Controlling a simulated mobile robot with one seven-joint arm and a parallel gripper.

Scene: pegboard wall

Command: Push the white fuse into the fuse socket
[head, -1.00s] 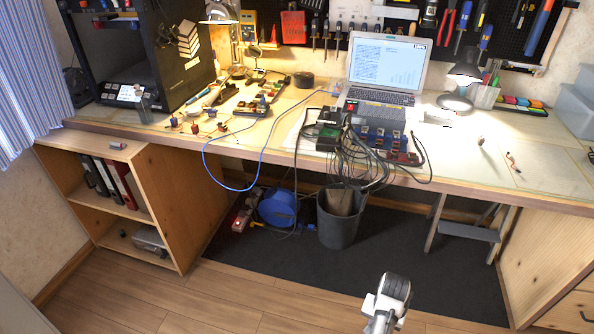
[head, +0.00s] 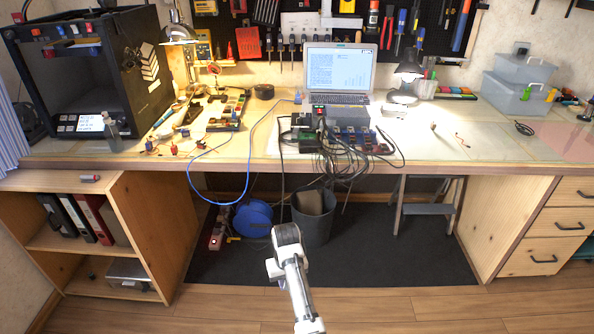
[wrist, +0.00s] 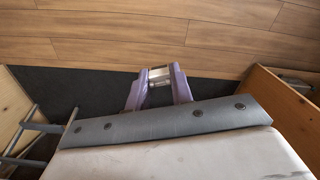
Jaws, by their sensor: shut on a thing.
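In the wrist view my gripper (wrist: 158,82) has two purple fingers closed on a small white fuse (wrist: 160,74) with silvery parts. The fuse sits between the fingertips, above the floor and clear of the bench. In the head view my arm rises from the bottom middle, in front of the bench; its fingers and the fuse cannot be made out there. I cannot pick out the fuse socket for certain. Small electrical parts (head: 175,150) and boards stand on the left of the bench, and a wired black and blue unit (head: 350,138) stands at its middle.
The wooden bench (head: 300,169) spans the view, with a laptop (head: 338,72) and pegboard behind. Many cables hang over its front edge near a dark bin (head: 313,225). A 3D printer (head: 75,85) and shelf stand left, a step stool (head: 425,208) and drawers (head: 545,225) right. Floor in front is clear.

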